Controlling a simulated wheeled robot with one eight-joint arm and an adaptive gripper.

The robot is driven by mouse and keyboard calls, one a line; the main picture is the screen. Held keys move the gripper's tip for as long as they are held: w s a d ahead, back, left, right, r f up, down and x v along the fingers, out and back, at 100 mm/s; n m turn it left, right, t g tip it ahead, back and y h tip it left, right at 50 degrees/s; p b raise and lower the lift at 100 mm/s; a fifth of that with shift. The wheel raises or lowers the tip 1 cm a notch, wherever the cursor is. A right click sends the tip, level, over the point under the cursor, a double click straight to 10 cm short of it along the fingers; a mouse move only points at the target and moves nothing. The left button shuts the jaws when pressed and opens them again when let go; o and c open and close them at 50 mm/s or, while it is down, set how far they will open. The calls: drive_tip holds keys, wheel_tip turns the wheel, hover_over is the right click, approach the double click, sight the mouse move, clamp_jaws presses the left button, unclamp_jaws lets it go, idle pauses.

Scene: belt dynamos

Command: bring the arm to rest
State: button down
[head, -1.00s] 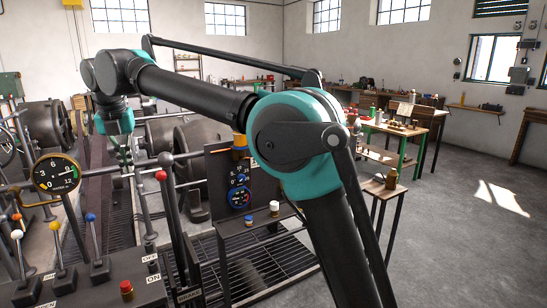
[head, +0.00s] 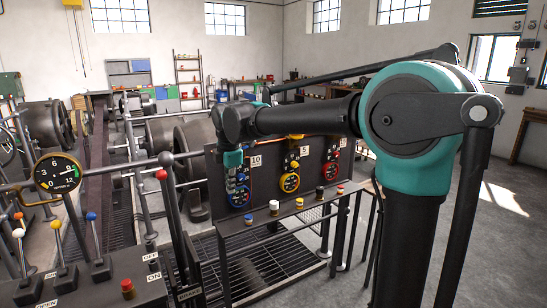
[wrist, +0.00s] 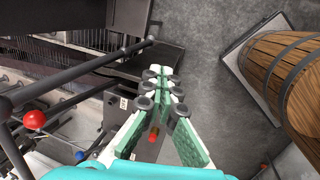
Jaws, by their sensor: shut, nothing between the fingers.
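My arm reaches from the right of the head view toward the left, its forearm about level. My gripper (wrist: 163,78) shows in the wrist view with its green-padded fingers shut and nothing between them. In the head view the teal wrist end (head: 233,159) points down in front of the dial panel (head: 265,160). The fingers are hard to make out against the panel there. I cannot tell how far the gripper is from the panel.
A lever console (head: 85,280) with a pressure gauge (head: 57,173) and a red-knobbed lever (head: 161,175) stands at the left. A shelf with small knobs (head: 300,204) runs below the panel. A wooden barrel (wrist: 285,85) shows in the wrist view. Open floor (head: 490,255) lies at right.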

drive_tip(key=s+d+f+m, duration=0.2)
drive_tip(key=d+f+m, duration=0.2)
drive_tip(key=d, duration=0.3)
drive_tip(key=s+d+f+m+t, duration=0.1)
drive_tip(key=s+d+f+m, duration=0.1)
drive_tip(key=d+f+m, duration=0.35)
drive_tip(key=s+d+f+m, duration=0.2)
drive_tip(key=d+m, duration=0.1)
drive_tip(key=d, duration=0.5)
drive_tip(key=s+d+f+m, duration=1.1)
drive_tip(key=s+d+f, duration=0.1)
drive_tip(key=s, duration=0.2)
drive_tip(key=shift+s+d+m+t+h, duration=0.2)
drive_tip(key=shift+s+m+t+h, duration=0.1)
drive_tip(key=shift+m+h, duration=0.1)
